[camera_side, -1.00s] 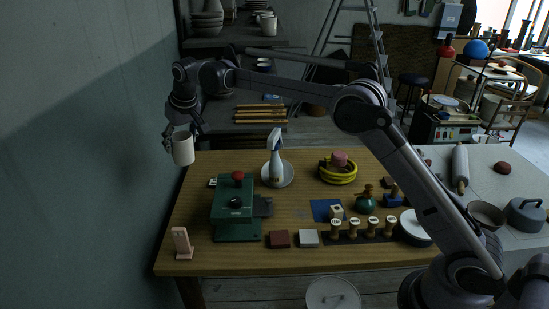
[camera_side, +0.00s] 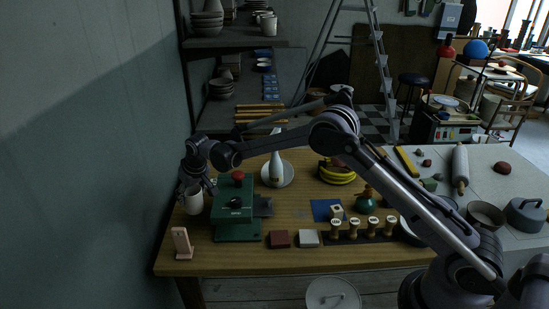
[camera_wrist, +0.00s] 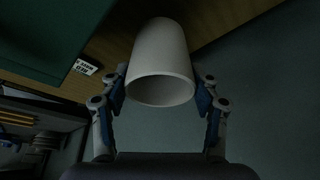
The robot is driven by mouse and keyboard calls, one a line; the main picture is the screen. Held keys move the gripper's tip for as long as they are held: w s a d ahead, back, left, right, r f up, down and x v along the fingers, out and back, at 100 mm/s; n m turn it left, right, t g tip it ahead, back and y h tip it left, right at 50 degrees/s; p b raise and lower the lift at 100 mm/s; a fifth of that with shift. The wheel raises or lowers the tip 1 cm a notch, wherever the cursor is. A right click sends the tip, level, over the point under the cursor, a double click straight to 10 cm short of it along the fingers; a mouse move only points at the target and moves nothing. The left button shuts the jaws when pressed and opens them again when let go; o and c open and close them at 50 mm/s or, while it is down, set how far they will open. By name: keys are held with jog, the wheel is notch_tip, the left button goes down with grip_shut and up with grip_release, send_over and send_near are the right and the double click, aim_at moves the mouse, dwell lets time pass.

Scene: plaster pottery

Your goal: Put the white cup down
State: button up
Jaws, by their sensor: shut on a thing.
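The white cup (camera_side: 193,203) is low over the left edge of the wooden table (camera_side: 340,258), just left of the green press. Whether its bottom touches the table I cannot tell. In the wrist view the cup (camera_wrist: 160,60) lies between my two fingers, its open rim facing the camera. My gripper (camera_wrist: 163,88) is shut on the cup, with blue pads at both sides. In the side view my gripper (camera_side: 197,189) comes down at the cup's upper part and hides some of it.
The green press (camera_side: 236,212) with a red knob stands close right of the cup. A pink stand (camera_side: 181,242) is in front of it. A spray bottle (camera_side: 276,160) on a plate stands further right. The wall (camera_side: 90,150) is close at left.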

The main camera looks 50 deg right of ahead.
aim_at(194, 203)
jog(key=shift+f, duration=1.95)
jog(key=shift+f, duration=0.15)
jog(key=o, duration=1.3)
